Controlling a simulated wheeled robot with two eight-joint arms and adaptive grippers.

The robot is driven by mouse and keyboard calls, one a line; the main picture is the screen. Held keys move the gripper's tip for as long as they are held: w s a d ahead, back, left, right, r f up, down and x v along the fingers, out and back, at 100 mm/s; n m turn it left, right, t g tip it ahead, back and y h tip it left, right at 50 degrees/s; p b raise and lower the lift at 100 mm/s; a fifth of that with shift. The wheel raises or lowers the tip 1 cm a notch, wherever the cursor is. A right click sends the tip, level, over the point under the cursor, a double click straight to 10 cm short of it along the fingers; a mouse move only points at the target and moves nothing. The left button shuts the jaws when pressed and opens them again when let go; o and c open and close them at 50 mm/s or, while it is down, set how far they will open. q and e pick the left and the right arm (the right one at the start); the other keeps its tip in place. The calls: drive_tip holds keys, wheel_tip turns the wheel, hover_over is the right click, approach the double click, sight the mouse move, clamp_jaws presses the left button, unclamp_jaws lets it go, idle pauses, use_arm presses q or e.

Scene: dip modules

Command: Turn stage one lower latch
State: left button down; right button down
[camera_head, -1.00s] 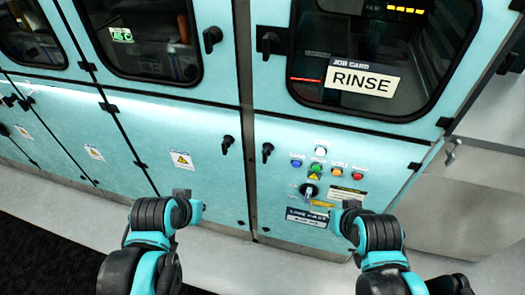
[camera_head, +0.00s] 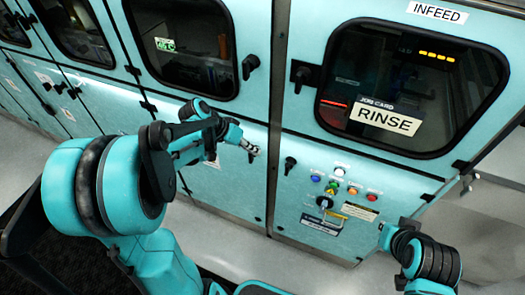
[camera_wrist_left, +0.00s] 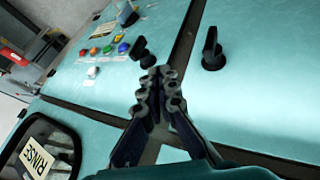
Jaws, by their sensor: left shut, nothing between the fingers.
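Two black lower latches flank the seam between the teal cabinets. The one on the left cabinet, taken as the stage one lower latch (camera_wrist_left: 212,50), stands upright from its panel in the left wrist view. My left gripper (camera_head: 246,146) is shut and empty. In the head view its tips overlap the area of that latch and partly cover it. In the left wrist view the closed fingertips (camera_wrist_left: 157,82) appear between the two latches; contact cannot be told. The infeed cabinet's lower latch (camera_head: 290,164) is just right of the seam. My right gripper (camera_head: 384,234) is small and its fingers are unclear.
Coloured buttons (camera_head: 338,183) and a rotary switch (camera_head: 325,202) sit on the right panel. Upper latches (camera_head: 250,66) (camera_head: 302,75) flank the seam beside the windows. A RINSE card (camera_head: 385,119) is on the right window. Pale floor (camera_head: 215,232) is clear in front.

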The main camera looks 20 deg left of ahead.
use_arm(q)
drive_tip(key=w+d+f+b, duration=0.2)
drive_tip(key=d+f+b, duration=0.1)
drive_tip(key=d+f, duration=0.3)
drive_tip(key=shift+w+d+f, duration=0.2)
drive_tip(key=shift+w+d, duration=0.2)
drive_tip(key=shift+d, duration=0.5)
drive_tip(key=shift+d+r+y+p, duration=0.4)
drive_tip(key=shift+y+p, duration=0.35)
drive_tip(key=shift+y, duration=0.25)
